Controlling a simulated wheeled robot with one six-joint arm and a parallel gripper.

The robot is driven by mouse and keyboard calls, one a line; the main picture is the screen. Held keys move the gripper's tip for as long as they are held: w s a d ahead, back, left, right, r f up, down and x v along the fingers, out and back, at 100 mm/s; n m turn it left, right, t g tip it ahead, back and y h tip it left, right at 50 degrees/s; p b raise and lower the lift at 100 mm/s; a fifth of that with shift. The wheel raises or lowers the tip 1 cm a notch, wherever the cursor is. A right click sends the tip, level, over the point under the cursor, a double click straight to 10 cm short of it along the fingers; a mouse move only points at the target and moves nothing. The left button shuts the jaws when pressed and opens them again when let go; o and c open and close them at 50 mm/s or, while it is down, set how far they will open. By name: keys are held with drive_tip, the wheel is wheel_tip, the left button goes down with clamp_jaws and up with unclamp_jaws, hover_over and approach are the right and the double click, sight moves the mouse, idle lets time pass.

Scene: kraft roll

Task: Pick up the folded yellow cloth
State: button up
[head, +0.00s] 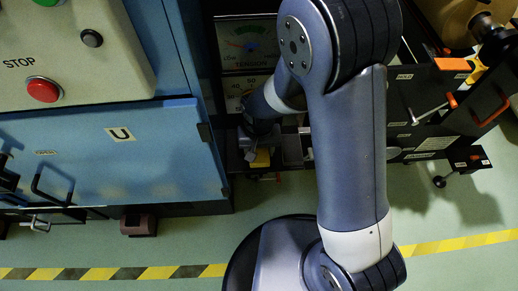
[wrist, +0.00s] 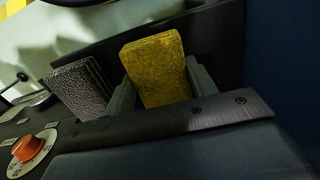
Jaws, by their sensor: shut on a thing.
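The folded yellow cloth (wrist: 156,66) stands upright between the two grey fingers of my gripper (wrist: 162,82) in the wrist view. The fingers touch its sides, and my gripper is shut on it. In the head view the yellow cloth (head: 262,158) is a small patch below my gripper (head: 256,152), near the black ledge under the dials. My arm hides part of this area. I cannot tell whether the cloth is clear of the surface beneath it.
A grey textured folded piece (wrist: 84,88) stands just left of the cloth in the wrist view. A red knob (wrist: 32,147) is at lower left. The blue cabinet (head: 120,150) is left of my arm; a tension dial (head: 248,43) is behind. Black machinery with orange-tipped levers (head: 452,100) is at right.

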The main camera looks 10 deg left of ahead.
sight(260, 152)
drive_tip(key=shift+r, duration=0.1)
drive_tip(key=shift+s+d+r, duration=0.1)
drive_tip(key=shift+d+r, duration=0.05)
drive_tip(key=shift+r, duration=0.05)
wheel_tip(260, 152, up, 7)
drive_tip(key=shift+r+p, duration=0.1)
drive_tip(key=shift+p, duration=1.15)
drive_tip(key=s+d, duration=0.5)
drive_tip(key=d, duration=0.3)
drive_tip(key=s+d, duration=0.5)
drive_tip(key=d, duration=0.3)
drive_tip(key=shift+s+d+f, duration=0.15)
drive_tip(key=shift+d+f, duration=0.25)
